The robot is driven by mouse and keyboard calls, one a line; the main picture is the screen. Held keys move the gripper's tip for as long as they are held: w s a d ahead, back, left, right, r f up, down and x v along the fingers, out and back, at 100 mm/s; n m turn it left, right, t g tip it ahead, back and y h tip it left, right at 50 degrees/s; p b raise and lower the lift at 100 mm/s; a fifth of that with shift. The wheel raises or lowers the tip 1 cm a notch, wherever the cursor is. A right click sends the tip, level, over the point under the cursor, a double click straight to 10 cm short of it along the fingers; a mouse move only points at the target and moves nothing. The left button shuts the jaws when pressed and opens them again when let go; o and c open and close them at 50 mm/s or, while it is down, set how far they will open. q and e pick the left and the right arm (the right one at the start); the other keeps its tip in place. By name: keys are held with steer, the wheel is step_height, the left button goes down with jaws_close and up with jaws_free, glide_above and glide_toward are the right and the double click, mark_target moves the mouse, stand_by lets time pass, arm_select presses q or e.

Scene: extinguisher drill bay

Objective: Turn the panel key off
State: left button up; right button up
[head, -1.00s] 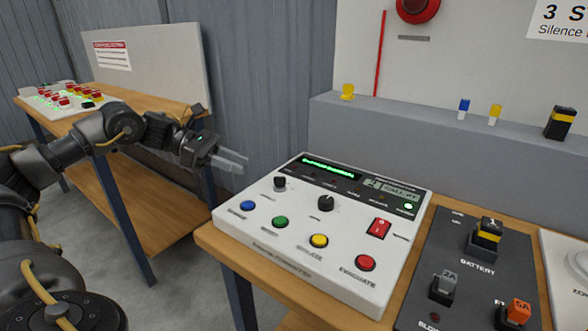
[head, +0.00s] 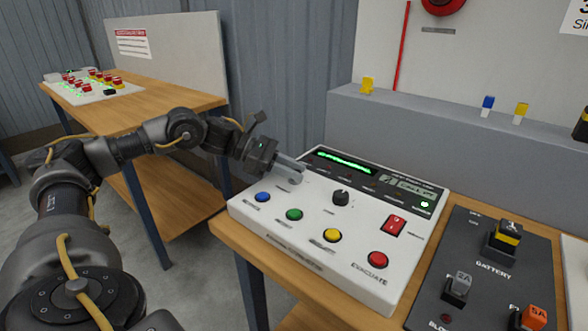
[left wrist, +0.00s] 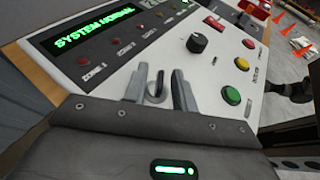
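The panel key is a small grey key with a rounded bow (left wrist: 156,88) on the white control panel (head: 317,247), seen in the left wrist view. My left gripper (head: 294,172) reaches over the panel's upper left corner and hides the key in the head view. In the left wrist view my left gripper's two fingers (left wrist: 159,80) stand on either side of the key, with a narrow gap showing on the right. They look open around it, not clamped. The key's exact turn is hard to read. My right gripper is in no view.
The panel has a black knob (head: 341,198), a red rocker switch (head: 395,225) and blue, green, yellow and red buttons close to my gripper. Its green display (left wrist: 94,36) reads SYSTEM NORMAL. A dark battery board (head: 480,270) lies to the right.

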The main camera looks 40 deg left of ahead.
arm_select(q)
steer(key=shift+w+d, duration=0.1)
steer(key=shift+d, duration=0.1)
jaws_close()
